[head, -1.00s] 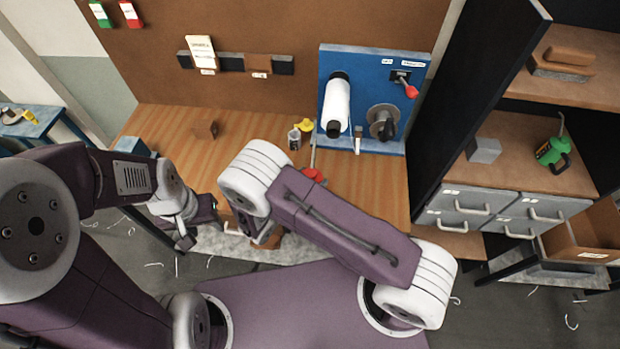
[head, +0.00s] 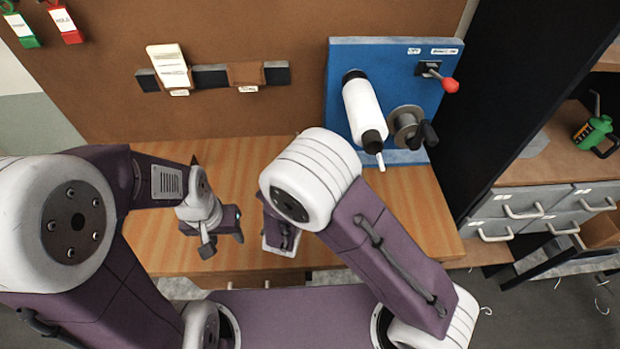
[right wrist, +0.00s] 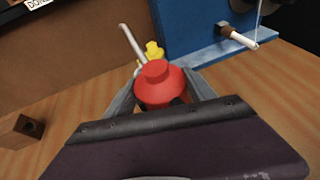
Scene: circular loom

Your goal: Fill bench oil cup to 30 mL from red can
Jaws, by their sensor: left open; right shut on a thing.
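The red can (right wrist: 160,88) sits between the fingers of my right gripper (right wrist: 158,98) in the right wrist view, with its pale spout (right wrist: 130,42) rising to the upper left. The gripper is shut on it. In the head view my right arm hides the can. A small yellow object (right wrist: 153,51) shows just beyond the can, partly covered by it; I cannot tell whether it touches. I cannot make out the bench oil cup or its level in either view now. My left gripper (head: 221,238) is open and empty at the bench's front, left of my right gripper.
A blue panel (head: 390,75) with a white roll (head: 363,105), a crank (head: 408,127) and a red-knobbed lever (head: 450,85) stands at the back right. A wooden block (right wrist: 18,132) lies on the bench (head: 425,210). A green can (head: 594,131) stands on the right shelf.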

